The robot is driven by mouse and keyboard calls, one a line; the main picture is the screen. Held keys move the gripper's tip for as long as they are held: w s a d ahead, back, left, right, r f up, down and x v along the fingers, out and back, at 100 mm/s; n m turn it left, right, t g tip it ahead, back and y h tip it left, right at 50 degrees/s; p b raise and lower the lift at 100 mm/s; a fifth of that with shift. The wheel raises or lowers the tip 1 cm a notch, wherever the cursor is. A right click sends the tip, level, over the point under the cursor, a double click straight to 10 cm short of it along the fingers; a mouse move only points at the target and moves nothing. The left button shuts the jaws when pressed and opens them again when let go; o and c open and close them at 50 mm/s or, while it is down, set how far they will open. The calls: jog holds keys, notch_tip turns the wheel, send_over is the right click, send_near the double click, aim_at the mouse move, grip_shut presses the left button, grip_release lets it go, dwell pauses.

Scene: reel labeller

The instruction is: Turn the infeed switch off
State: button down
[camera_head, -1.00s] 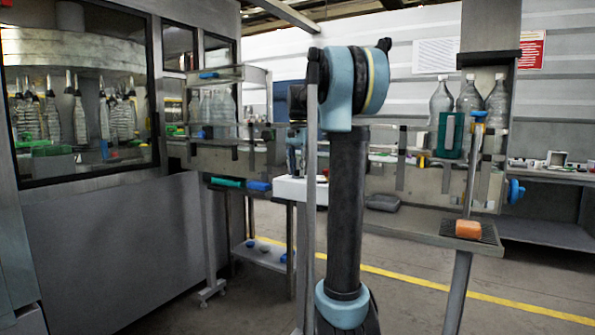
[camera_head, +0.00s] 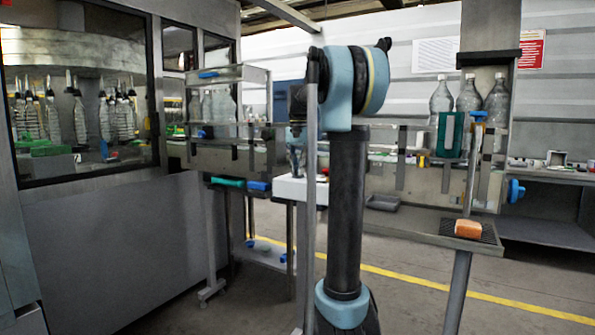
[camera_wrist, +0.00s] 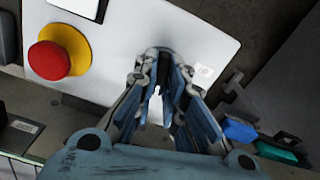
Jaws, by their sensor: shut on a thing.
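A white control panel (camera_wrist: 128,30) fills the upper part of the wrist view, with a red emergency button (camera_wrist: 49,60) on a yellow collar (camera_wrist: 76,45) at its left. My gripper (camera_wrist: 166,65) is over the right part of this panel, its blue fingers closed in around a small switch. The fingers hide most of the switch; a light sliver (camera_wrist: 156,92) shows between them. In the head view my gripper (camera_head: 295,160) is above the white box (camera_head: 290,188), partly behind a grey post.
Blue (camera_wrist: 238,129) and green (camera_wrist: 275,151) items lie right of the panel. In the head view, a grey post (camera_head: 310,230) stands close to my arm.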

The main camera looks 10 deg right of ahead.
jog(key=n, duration=0.4)
jog(key=shift+w+n, duration=0.1)
jog(key=shift+n, duration=0.2)
jog(key=n, duration=0.3)
jog(key=shift+n, duration=0.3)
jog(key=n, duration=0.3)
jog(key=shift+n, duration=2.1)
jog(key=c, duration=1.7)
grip_release()
jog(key=shift+o, duration=0.2)
